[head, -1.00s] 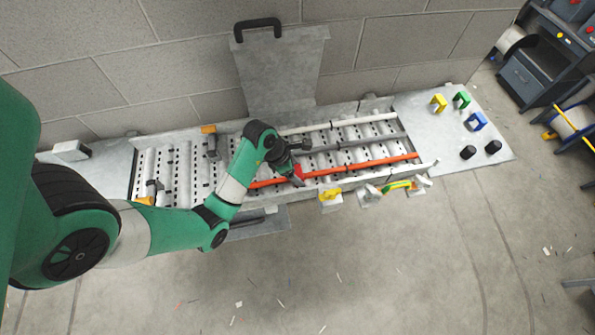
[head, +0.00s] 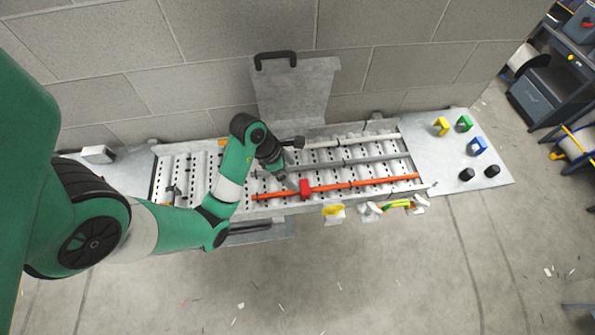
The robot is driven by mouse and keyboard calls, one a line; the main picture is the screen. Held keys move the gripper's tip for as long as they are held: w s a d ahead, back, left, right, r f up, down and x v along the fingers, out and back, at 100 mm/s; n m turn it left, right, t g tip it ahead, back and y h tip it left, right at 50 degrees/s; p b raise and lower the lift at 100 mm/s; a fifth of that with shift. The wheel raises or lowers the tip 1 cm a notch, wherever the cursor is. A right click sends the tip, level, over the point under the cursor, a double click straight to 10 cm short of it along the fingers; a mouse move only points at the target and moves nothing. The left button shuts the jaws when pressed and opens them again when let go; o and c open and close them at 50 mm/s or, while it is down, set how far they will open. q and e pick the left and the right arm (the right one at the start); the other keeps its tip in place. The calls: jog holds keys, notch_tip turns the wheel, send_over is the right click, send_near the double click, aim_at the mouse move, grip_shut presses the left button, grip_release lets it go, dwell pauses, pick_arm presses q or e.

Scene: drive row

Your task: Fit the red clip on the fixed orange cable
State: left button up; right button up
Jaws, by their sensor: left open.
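The red clip (head: 305,188) sits on the orange cable (head: 355,184), left of the cable's middle. It appears upright and around the cable; whether it is fully seated is too small to tell. The orange cable runs along the front of the perforated tray. My left gripper (head: 291,184) is open, just to the upper left of the red clip and close to it. Whether its fingertips still touch the clip cannot be told. My right gripper is out of view.
A white cable (head: 360,138) and a grey cable (head: 375,159) lie behind the orange one. Yellow (head: 441,126), green (head: 464,123) and blue (head: 478,145) clips stand on the right plate, with two black caps (head: 467,175) in front. A raised metal lid (head: 300,92) stands behind.

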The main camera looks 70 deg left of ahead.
pick_arm(q)
jog(key=shift+s+r, duration=0.2)
jog(key=shift+r, duration=0.2)
jog(key=shift+f, duration=0.1)
